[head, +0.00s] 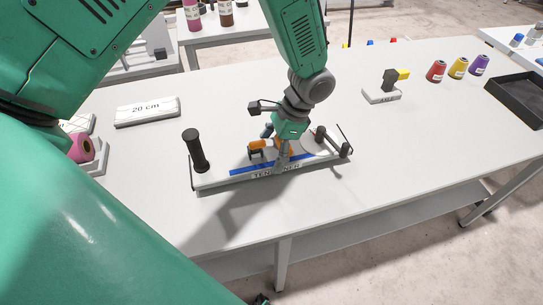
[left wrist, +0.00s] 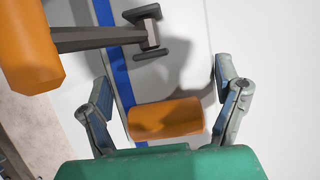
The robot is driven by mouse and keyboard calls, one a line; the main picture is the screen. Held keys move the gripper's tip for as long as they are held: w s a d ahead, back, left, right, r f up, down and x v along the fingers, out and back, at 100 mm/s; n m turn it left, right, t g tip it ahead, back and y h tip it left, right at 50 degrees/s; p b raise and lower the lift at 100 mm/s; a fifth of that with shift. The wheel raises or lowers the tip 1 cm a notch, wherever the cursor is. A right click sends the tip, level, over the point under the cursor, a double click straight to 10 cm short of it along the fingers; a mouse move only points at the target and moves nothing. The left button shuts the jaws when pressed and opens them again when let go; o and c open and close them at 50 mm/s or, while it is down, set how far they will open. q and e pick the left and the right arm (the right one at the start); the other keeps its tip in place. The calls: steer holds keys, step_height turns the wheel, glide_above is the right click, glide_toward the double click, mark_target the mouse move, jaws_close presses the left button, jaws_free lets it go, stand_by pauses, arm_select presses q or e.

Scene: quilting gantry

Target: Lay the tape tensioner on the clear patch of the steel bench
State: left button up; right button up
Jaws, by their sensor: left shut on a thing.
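The tape tensioner (head: 205,183) is a long pale bar with a blue strip, a black upright grip at its left end, an orange handle and dark posts at its right end. It is over the middle of the steel bench (head: 400,180); I cannot tell whether it touches the top. My left gripper (head: 282,160) reaches down from above and is shut on the tensioner near its middle. In the left wrist view, my left gripper's fingers (left wrist: 166,112) stand on both sides of the orange handle (left wrist: 166,119). My right gripper is not in view.
A "20 cm" block (head: 147,111) lies at the back left, with a pink spool (head: 80,148) beside my arm. A labelled stand (head: 382,95), several coloured cones (head: 458,68) and a black tray (head: 517,100) sit at the back right. The front right of the bench is bare.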

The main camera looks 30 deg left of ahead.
arm_select(q)
step_height(320, 180, down, 2)
steer(key=shift+s+f, duration=0.1)
steer(key=shift+f, duration=0.4)
steer(key=shift+a, duration=0.2)
steer(key=o, duration=1.6)
steer(key=shift+d+r, duration=0.15)
steer(key=shift+r, duration=0.1)
steer(key=v, duration=1.1)
steer(key=shift+w+r+b, duration=0.2)
steer(key=shift+b, duration=0.2)
